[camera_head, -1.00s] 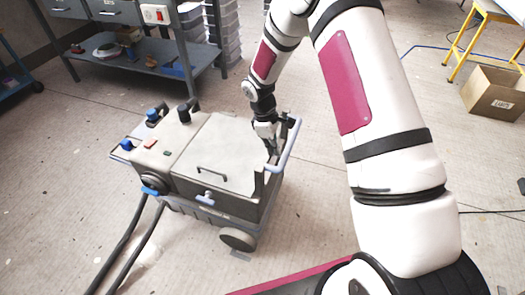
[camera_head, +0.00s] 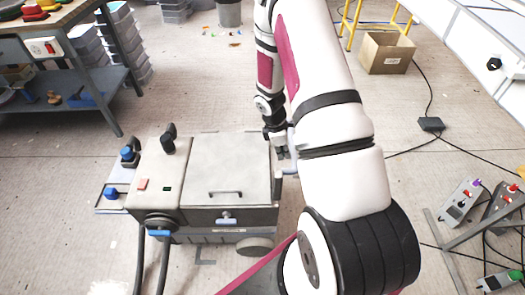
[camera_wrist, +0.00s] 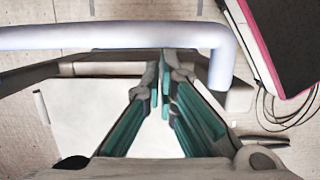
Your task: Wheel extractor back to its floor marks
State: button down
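The extractor is a grey, low wheeled machine (camera_head: 226,165) with a flat lid, blue knobs and two dark hoses at its front left. It stands upright on the floor, square to the view. A pale blue tube handle (camera_head: 289,160) is on its right side and shows as a bar across the top of the wrist view (camera_wrist: 90,37). My gripper (camera_head: 277,150) is at this handle. In the wrist view its teal-padded fingers (camera_wrist: 164,62) converge at the bar's lower edge, a narrow gap between them. Whether they clasp the tube is unclear. A dark floor mark (camera_head: 205,255) shows left of the front wheel.
A workbench with a lower shelf (camera_head: 75,92) stands at the back left beside stacked bins (camera_head: 125,45). A cardboard box (camera_head: 385,52) is by a yellow stand at the back. Cables and power strips (camera_head: 460,200) lie at the right. The floor left of the extractor is clear.

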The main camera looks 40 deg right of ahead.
jog(key=s+d+p, duration=0.3)
jog(key=s+d, duration=1)
jog(key=d, duration=0.5)
jog(key=shift+p, duration=0.4)
jog(key=shift+s+d, duration=0.15)
jog(key=w+a+r, duration=0.2)
jog(key=r, duration=0.3)
jog(key=w+a+r+p, duration=0.1)
jog(key=w+a+r, duration=0.1)
jog(key=r, duration=0.3)
jog(key=shift+a+r, duration=0.25)
jog(key=shift+a, duration=0.5)
